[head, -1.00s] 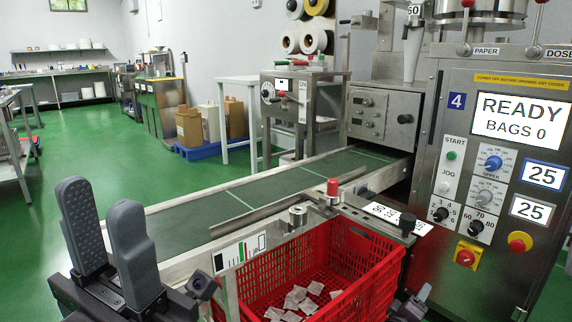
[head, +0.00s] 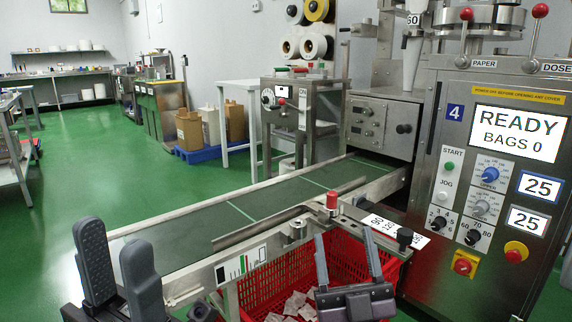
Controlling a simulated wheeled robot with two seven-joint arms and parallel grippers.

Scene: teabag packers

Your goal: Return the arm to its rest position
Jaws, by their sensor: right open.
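My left gripper (head: 118,268) is at the lower left of the head view, its two dark grey fingers upright and parted with nothing between them. It is in front of the near end of the green conveyor belt. My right gripper (head: 346,262) is at the lower middle, in front of the red crate. Its two thin grey fingers point up and stand apart, with nothing seen between them. The arms behind both grippers are mostly out of view.
The conveyor (head: 240,212) runs back to the steel packing machine (head: 450,190), whose screen reads READY, BAGS 0. The red crate (head: 262,290) below holds several teabags (head: 293,306), partly hidden by my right gripper. Green floor (head: 60,190) is clear at the left.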

